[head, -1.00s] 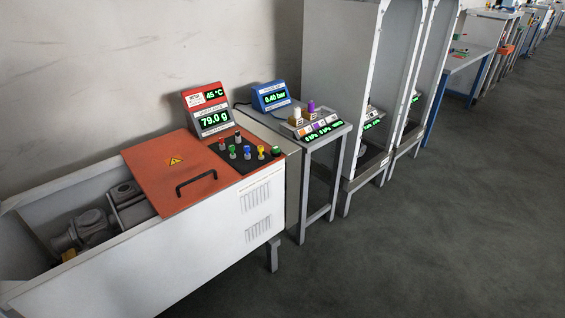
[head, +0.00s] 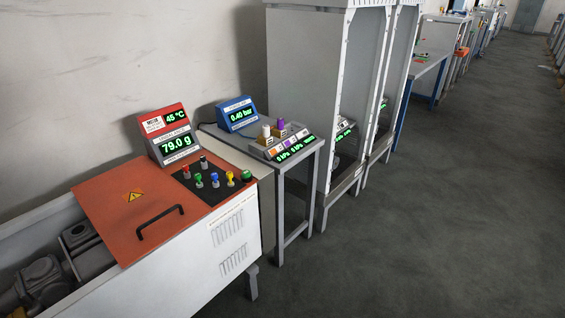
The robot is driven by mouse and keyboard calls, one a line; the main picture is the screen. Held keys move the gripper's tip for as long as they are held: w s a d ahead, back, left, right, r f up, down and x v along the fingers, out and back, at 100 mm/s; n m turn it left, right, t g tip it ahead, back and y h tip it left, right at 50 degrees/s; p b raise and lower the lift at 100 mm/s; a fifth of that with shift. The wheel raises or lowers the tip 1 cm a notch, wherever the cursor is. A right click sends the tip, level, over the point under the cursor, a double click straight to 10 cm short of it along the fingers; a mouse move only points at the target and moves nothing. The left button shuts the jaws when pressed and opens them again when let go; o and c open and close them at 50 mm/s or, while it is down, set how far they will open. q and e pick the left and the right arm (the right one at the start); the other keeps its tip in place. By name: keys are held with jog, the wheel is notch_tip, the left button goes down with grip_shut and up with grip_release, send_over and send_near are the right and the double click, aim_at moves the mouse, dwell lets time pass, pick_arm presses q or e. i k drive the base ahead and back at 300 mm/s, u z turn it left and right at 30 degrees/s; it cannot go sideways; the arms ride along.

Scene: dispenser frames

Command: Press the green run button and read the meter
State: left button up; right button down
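A dark control panel (head: 213,190) sits on top of the white machine in front of me. A green round button (head: 247,175) is at its right edge. A smaller green knob (head: 198,180) stands further left among red, blue and yellow ones. I cannot read which one is marked run. A red-topped meter (head: 170,134) behind the panel reads 45 °C above and 79.0 g below. A blue meter (head: 238,115) further back reads 0.40 bar. Neither of my grippers is in view.
An orange lid (head: 115,205) with a black handle (head: 160,221) covers part of the white machine (head: 190,265). A small grey table (head: 305,152) with more displays stands beside it, then tall grey frames (head: 325,60). The grey floor (head: 420,220) to the right is clear.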

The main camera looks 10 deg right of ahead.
aim_at(246, 173)
jog(key=z, duration=0.35)
jog(key=i, duration=0.95)
jog(key=u, duration=0.55)
jog(key=i, duration=0.65)
jog(key=u, duration=0.5)
